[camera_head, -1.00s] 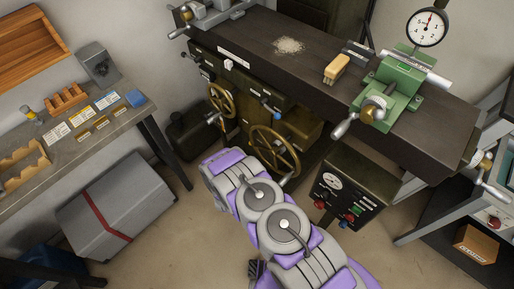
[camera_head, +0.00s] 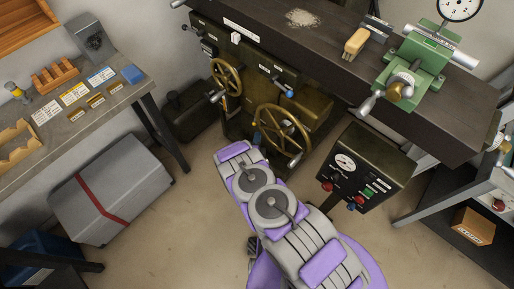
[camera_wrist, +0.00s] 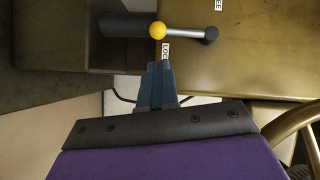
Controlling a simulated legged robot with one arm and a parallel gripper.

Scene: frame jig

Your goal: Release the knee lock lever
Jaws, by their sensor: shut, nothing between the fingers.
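The knee lock lever shows in the wrist view as a yellow ball knob (camera_wrist: 157,30) on a silver rod (camera_wrist: 183,33) that runs right to a dark round pivot (camera_wrist: 209,36). A white label reading LOCK (camera_wrist: 165,51) sits just below the ball, and a second label (camera_wrist: 218,5), partly cut off and ending in EE, is above the pivot. I cannot tell the depth gap.
A large brass handwheel (camera_head: 283,135) is on the machine's front, its rim also at the wrist view's lower right. A smaller handwheel (camera_head: 227,84) and a blue-knobbed lever (camera_head: 289,93) are nearby. A control box (camera_head: 366,165) stands to the right. A dark cylinder (camera_wrist: 126,25) lies left of the ball.

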